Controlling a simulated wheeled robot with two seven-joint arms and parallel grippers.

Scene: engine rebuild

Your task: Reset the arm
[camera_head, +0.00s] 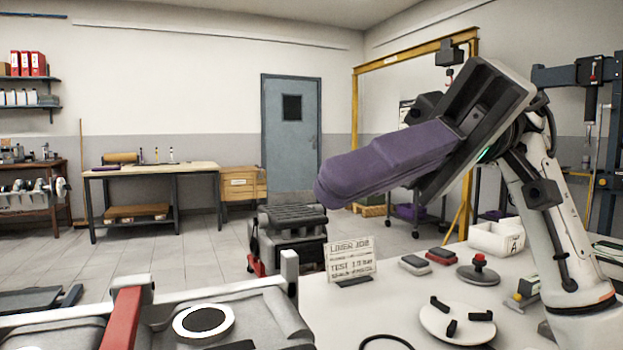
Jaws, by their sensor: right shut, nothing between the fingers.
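My right arm comes in from the right edge and is raised over the white workbench (400,330). My right gripper (330,188) has purple padded fingers that lie pressed together with nothing between them. It points to the left and slightly down, in the air above the bench. The gripper hides part of the back wall and the yellow gantry. My left gripper is not in view.
On the bench are a card sign (351,260), a white bin marked A (497,238), a round three-jaw fixture (457,321) and a dark disc with a red knob (479,272). A metal assembly with a white ring (203,322) is at the lower left.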

